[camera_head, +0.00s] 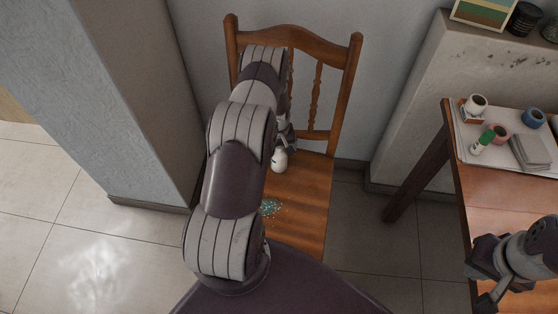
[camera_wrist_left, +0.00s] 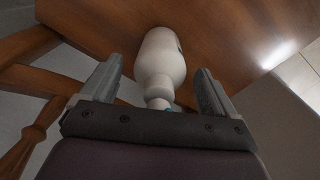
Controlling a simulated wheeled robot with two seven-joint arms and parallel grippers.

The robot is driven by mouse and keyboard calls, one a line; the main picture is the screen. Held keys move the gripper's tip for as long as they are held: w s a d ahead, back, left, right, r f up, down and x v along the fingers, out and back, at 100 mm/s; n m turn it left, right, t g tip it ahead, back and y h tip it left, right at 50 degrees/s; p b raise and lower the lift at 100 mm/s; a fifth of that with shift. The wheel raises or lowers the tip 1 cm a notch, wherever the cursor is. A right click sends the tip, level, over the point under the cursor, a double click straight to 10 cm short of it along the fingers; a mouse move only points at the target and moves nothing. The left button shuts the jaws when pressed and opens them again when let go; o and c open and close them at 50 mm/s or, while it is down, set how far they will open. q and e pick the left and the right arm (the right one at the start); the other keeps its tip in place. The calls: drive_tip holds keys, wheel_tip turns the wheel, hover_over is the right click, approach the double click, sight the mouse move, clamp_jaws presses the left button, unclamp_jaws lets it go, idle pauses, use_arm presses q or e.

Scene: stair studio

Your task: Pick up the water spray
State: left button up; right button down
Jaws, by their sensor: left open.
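The water spray (camera_head: 279,160) is a small white bottle on the wooden chair's seat, partly hidden by my left arm in the head view. My left gripper (camera_head: 285,136) is at the bottle, mostly hidden behind my arm. In the left wrist view the white bottle (camera_wrist_left: 162,60) shows with its narrow neck towards the gripper. The left gripper (camera_wrist_left: 159,68) is open, with one finger on each side of the bottle and visible gaps between. My right gripper (camera_head: 492,282) is at the lower right, by the table; its jaw opening is unclear.
The chair (camera_head: 311,205) has a slatted back against the wall and a speckled blue-green patch (camera_head: 270,208) on its seat. A wooden table (camera_head: 500,205) at the right holds a tray with small jars, a green-and-white tube (camera_head: 483,140) and a grey block (camera_head: 530,150). Tiled floor lies open at the left.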

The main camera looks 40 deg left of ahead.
use_arm(q)
drive_tip(key=shift+r, duration=0.1)
clamp_jaws()
